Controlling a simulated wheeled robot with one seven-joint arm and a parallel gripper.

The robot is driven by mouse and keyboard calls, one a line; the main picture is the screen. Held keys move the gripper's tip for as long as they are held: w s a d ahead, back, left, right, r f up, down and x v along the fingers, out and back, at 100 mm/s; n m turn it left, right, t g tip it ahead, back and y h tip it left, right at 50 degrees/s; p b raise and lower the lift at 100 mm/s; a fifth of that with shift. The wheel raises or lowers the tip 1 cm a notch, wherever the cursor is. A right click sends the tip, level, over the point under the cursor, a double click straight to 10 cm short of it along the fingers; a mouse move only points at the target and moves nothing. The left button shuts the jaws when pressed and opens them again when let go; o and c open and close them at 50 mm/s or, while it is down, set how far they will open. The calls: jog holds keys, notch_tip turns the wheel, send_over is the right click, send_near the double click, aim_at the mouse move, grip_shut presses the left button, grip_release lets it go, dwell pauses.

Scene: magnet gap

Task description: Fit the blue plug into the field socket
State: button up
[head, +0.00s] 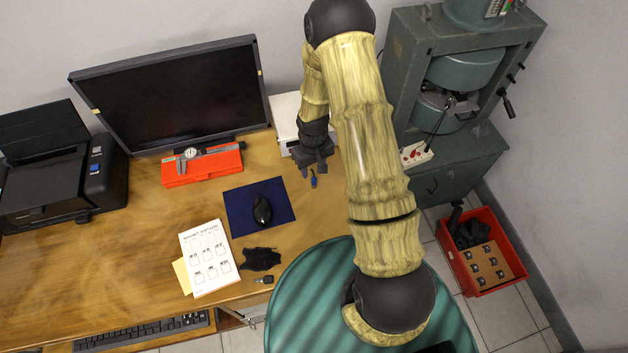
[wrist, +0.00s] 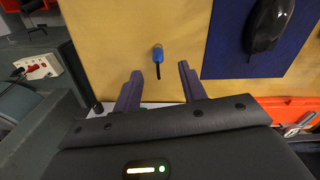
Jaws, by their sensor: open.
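The blue plug (head: 313,181) is on the wooden desk, just beyond my gripper's fingers in the head view. It also shows in the wrist view (wrist: 158,54), with a thin dark part pointing toward my gripper. My gripper (head: 315,170) is open and empty, and its fingers (wrist: 160,72) stand apart on either side of the plug's line. A white socket block with red parts (head: 415,154) sits on the green magnet's ledge; it also shows in the wrist view (wrist: 36,67). I cannot tell which opening is the field socket.
The green magnet frame (head: 408,75) stands right of my arm. A blue mat (head: 240,200) with a black mouse (head: 262,210) lies left of the plug. A white box (head: 287,118) stands behind my gripper. A red crate (head: 500,285) is on the floor. Bare desk surrounds the plug.

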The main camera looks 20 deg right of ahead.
aim_at(314, 177)
jog(key=shift+f, duration=0.4)
jog(key=shift+w+d+f+p, duration=0.1)
jog(key=shift+f+p, duration=0.95)
jog(key=shift+f, duration=1.55)
jog(key=shift+c, duration=0.4)
grip_shut()
